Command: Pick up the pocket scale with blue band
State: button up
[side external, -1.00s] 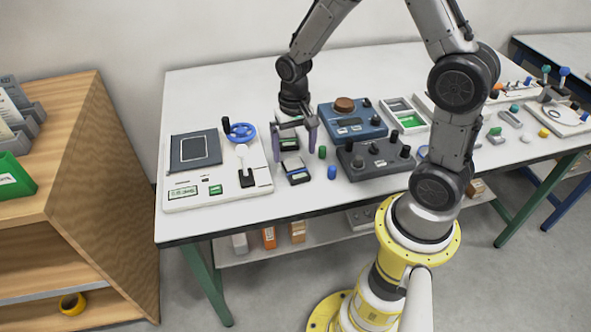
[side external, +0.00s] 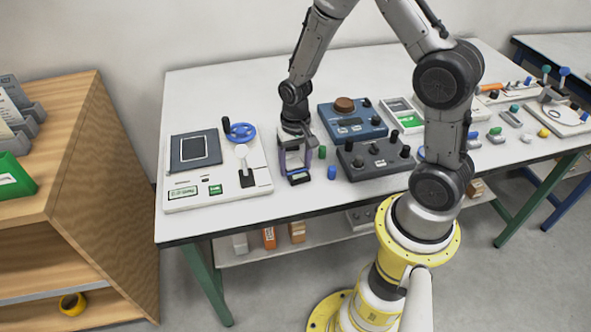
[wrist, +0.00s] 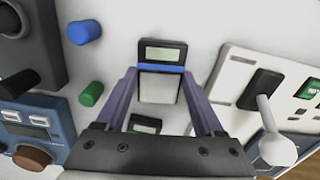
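The pocket scale with the blue band (wrist: 162,67) lies on the white table. In the wrist view it has a dark body, a small grey-green display and a pale weighing plate. In the side view the scale (side external: 299,180) shows just below my gripper (side external: 297,163). In the wrist view my gripper (wrist: 159,74) is open, with one purple finger on each side of the scale, close to its edges. I cannot tell whether the fingers touch it. A second dark device with a green display (wrist: 145,124) lies behind it, partly covered by the gripper body.
A white panel (side external: 205,196) with a lever is on the left.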

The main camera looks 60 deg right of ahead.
jog(key=c, duration=0.9)
